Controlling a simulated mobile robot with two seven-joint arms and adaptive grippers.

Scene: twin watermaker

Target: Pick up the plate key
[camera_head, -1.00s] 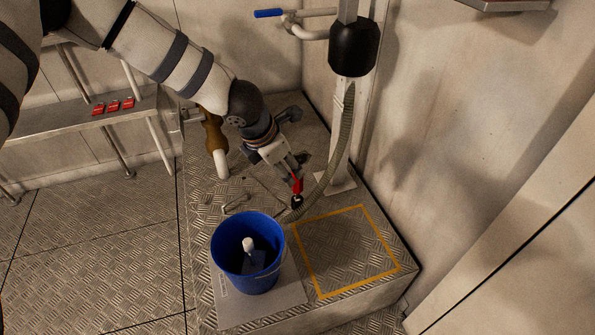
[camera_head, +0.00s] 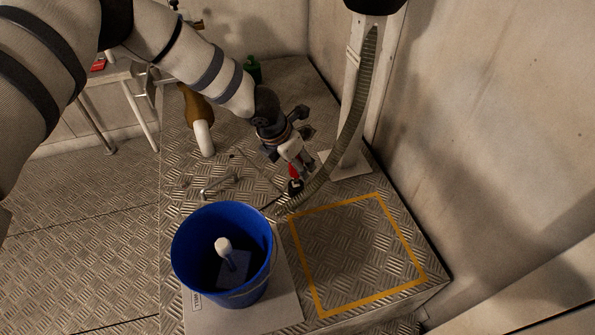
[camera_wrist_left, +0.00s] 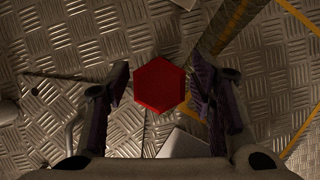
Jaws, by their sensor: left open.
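My left gripper (camera_head: 293,183) hangs low over the tread-plate platform, near the foot of the white post, pointing down. In the left wrist view its two fingers (camera_wrist_left: 164,92) stand open on either side of a red hexagonal piece (camera_wrist_left: 160,86). Gaps show between it and both fingers. A red part (camera_head: 292,171) also shows at the gripper in the head view. I cannot tell whether this is the plate key. A thin metal handle-like piece (camera_head: 221,184) lies on the platform left of the gripper. My right gripper is not in view.
A blue bucket (camera_head: 194,256) holding a white-topped item (camera_head: 223,245) stands on a pale plate (camera_head: 285,312) in front. A yellow-outlined square (camera_head: 350,312) is empty at the right. A ribbed hose (camera_head: 354,125) hangs close right of the gripper.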

